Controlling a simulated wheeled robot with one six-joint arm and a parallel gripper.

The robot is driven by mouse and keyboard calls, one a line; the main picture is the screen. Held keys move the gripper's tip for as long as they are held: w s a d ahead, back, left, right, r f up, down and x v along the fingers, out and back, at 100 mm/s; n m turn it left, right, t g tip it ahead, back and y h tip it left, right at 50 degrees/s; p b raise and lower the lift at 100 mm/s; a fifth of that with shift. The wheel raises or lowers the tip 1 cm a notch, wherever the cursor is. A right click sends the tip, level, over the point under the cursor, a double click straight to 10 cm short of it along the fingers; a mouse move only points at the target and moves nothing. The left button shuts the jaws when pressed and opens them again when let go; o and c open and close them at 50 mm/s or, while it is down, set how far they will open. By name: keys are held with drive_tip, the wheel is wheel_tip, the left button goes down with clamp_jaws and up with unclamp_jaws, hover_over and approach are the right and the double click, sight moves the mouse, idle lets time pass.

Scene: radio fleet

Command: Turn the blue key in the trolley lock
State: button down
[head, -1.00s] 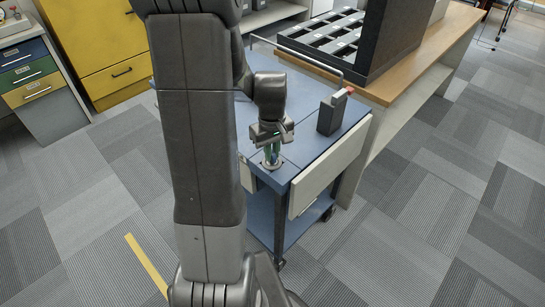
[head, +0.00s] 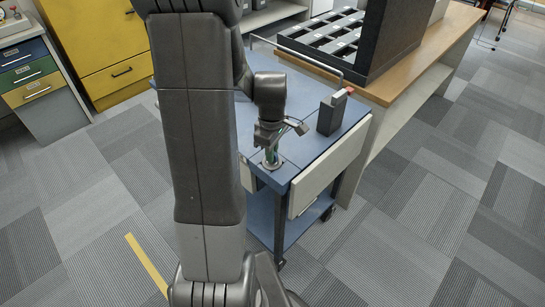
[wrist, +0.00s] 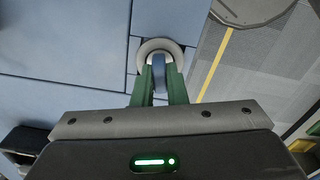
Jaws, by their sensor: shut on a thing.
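The blue key (wrist: 159,78) sits upright in the round pale lock collar (wrist: 148,47) in the wrist view. My gripper (wrist: 160,68) has green fingers shut on the key, one on each side. In the head view my gripper (head: 271,157) points down at the lock, near the front corner of the blue trolley (head: 311,154). The key is mostly hidden there by the fingers. The key's lower end inside the lock cannot be seen.
A dark grey block-shaped device (head: 331,115) stands on the trolley top, right of my gripper. A wooden bench (head: 440,45) with a dark slotted rack (head: 388,45) is behind it. Yellow cabinets (head: 98,48) stand back left. The carpet at right is clear.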

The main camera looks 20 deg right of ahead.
drive_tip(key=c, duration=1.4)
unclamp_jaws()
drive_tip(key=shift+o, duration=0.2)
wheel_tip(320, 180, up, 14)
drive_tip(key=p, duration=0.1)
drive_tip(key=shift+f, duration=0.1)
